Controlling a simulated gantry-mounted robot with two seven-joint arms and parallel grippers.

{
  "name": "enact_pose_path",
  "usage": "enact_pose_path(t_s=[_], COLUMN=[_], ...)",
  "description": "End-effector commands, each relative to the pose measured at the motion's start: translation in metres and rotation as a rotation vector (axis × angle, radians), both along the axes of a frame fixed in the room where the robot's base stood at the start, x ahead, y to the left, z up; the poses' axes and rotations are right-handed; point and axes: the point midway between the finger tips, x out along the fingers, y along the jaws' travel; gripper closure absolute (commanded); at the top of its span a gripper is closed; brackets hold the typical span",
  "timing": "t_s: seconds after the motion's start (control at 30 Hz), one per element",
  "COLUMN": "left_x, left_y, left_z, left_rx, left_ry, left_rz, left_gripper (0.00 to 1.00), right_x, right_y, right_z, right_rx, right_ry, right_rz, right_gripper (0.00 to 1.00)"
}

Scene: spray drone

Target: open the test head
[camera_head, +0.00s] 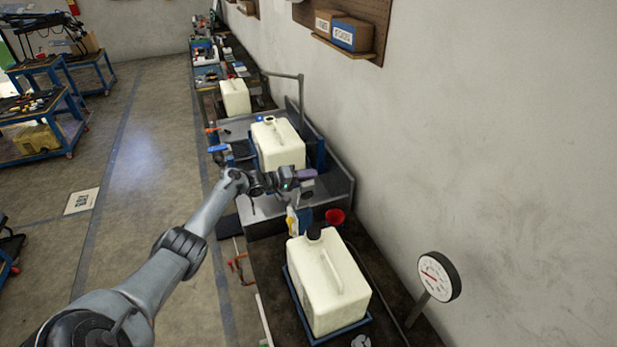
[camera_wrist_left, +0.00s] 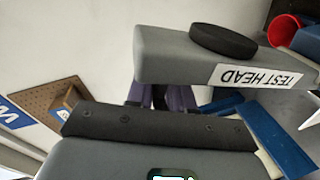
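The test head is a grey block (camera_wrist_left: 200,58) with a black round knob (camera_wrist_left: 223,40) and a white "TEST HEAD" label (camera_wrist_left: 262,76). It fills the upper middle of the left wrist view. In the head view a small grey block (camera_head: 307,186) shows just beyond my left gripper (camera_head: 296,176), above the middle bench. A purple part (camera_head: 307,173) shows beside the gripper. In the wrist view, purple parts (camera_wrist_left: 180,97) lie between my dark gripper body and the test head. The block hides their far ends, so finger opening and contact are unclear. My right gripper is out of view.
A white jug (camera_head: 278,146) stands behind my left gripper. Another white jug (camera_head: 325,280) stands in a blue tray (camera_head: 343,333) in front. A red cup (camera_head: 335,216) is close by, and a gauge (camera_head: 438,276) stands right.

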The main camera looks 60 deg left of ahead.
Motion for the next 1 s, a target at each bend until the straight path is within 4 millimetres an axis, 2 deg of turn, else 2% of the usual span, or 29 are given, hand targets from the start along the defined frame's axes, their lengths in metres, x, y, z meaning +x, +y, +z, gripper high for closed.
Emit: enact_pose_path(t_s=[0.03, 0.1, 0.4, 0.57, 0.77, 1.0], left_x=[0.000, 0.000, -0.001, -0.008, -0.030, -0.065], left_y=[0.000, 0.000, 0.000, 0.000, 0.004, 0.009], left_z=[-0.001, -0.001, 0.000, 0.001, 0.005, 0.010], left_rx=[0.000, 0.000, 0.000, -0.001, 0.002, 0.001], left_ry=[0.001, 0.001, -0.001, 0.001, 0.002, 0.002], left_rz=[0.000, 0.000, -0.001, -0.002, -0.002, -0.002], left_gripper=[0.70, 0.64, 0.64, 0.64, 0.64, 0.64], right_x=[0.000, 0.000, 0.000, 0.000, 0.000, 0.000], right_y=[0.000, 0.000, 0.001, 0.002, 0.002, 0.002], right_z=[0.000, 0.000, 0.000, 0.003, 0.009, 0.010], right_rx=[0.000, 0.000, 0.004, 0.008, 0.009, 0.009], right_ry=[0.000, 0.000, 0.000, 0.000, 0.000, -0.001], right_rz=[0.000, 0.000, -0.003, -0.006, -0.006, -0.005], right_gripper=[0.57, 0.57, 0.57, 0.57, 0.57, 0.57])
